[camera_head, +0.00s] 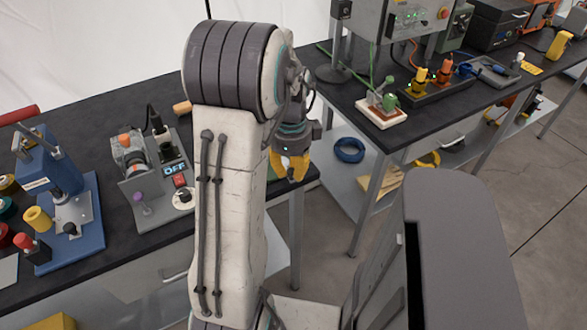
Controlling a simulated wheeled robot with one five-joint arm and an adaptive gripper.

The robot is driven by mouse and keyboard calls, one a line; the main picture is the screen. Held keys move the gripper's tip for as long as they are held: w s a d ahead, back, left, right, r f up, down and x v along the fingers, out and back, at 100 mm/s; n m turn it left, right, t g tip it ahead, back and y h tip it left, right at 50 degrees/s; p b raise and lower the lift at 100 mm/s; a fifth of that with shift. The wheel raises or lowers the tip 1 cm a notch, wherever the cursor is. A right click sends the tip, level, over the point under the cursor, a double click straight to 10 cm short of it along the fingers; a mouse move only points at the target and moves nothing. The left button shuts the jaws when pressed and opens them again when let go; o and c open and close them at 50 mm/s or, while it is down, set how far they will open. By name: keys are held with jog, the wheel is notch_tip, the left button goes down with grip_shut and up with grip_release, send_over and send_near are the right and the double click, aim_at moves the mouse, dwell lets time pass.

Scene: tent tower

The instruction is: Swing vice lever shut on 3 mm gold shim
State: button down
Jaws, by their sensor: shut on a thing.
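My gripper (291,174) has yellow fingers pointing down at the right end of the near dark bench. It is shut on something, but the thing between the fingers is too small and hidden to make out. A bit of green surface (272,174) shows just left of the fingers, mostly behind my arm. I cannot pick out the vice, its lever or the gold shim; my arm covers part of the bench, and they may be behind it.
A blue press-like device (50,165) is at far left. Another bench (440,120) with instruments is at right.

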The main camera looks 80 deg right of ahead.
aim_at(290, 171)
jog(key=shift+a+f, duration=0.1)
dwell(0.4)
jog(key=c, duration=1.4)
grip_release()
jog(key=shift+w, duration=0.2)
jog(key=shift+o, duration=0.2)
jog(key=shift+s, duration=0.1)
jog(key=shift+r, duration=0.65)
notch_tip(290, 171, up, 11)
jog(key=shift+f, duration=0.15)
